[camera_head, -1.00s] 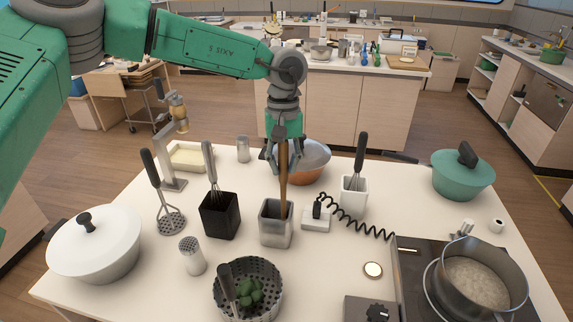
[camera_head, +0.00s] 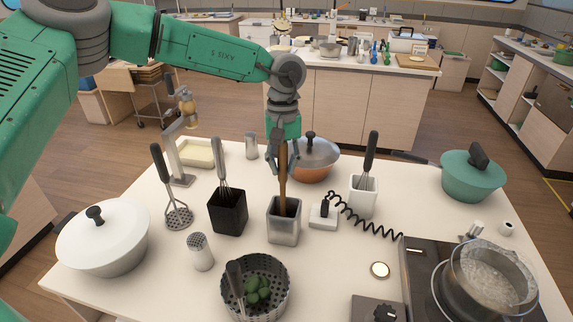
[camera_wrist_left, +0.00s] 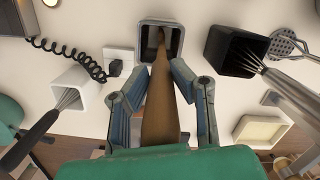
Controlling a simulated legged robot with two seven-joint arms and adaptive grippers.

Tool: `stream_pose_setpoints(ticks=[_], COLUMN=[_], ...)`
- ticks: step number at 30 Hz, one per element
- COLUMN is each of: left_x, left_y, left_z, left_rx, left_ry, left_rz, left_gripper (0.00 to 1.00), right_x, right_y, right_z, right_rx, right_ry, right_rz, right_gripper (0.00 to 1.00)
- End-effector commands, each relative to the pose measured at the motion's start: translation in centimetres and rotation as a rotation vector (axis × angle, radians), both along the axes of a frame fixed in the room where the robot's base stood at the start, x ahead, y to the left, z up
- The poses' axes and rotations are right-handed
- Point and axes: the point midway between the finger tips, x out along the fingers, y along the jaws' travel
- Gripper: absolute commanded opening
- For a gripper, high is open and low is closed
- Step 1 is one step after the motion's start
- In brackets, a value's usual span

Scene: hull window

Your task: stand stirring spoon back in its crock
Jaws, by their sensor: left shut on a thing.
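My left gripper (camera_head: 282,160) is shut on the wooden stirring spoon (camera_head: 283,192), which stands close to upright. The spoon's lower end is inside the mouth of the square grey metal crock (camera_head: 285,225), in the middle of the counter. In the left wrist view the spoon (camera_wrist_left: 160,105) runs between the fingers of the left gripper (camera_wrist_left: 160,80) into the crock's opening (camera_wrist_left: 176,38). Whether its tip touches the crock's bottom is hidden. My right gripper is not in view.
A black holder (camera_head: 228,215) with a whisk stands left of the crock, and a white holder (camera_head: 362,200) with a whisk stands right. A white device (camera_head: 323,215) with a coiled cord is close by. A perforated pot (camera_head: 255,290) stands in front, and a lidded copper pan (camera_head: 318,165) behind.

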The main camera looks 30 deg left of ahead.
Motion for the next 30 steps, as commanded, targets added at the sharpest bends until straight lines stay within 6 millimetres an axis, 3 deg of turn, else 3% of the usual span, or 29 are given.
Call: stream_pose_setpoints(ticks=[30], left_x=[0.0], left_y=[0.0], left_z=[0.9], left_rx=[0.001], left_ry=[0.001], left_rz=[0.001], left_gripper=[0.0], right_x=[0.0], right_y=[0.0], right_z=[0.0], right_rx=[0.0], right_ry=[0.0], right_rz=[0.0], right_gripper=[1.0])
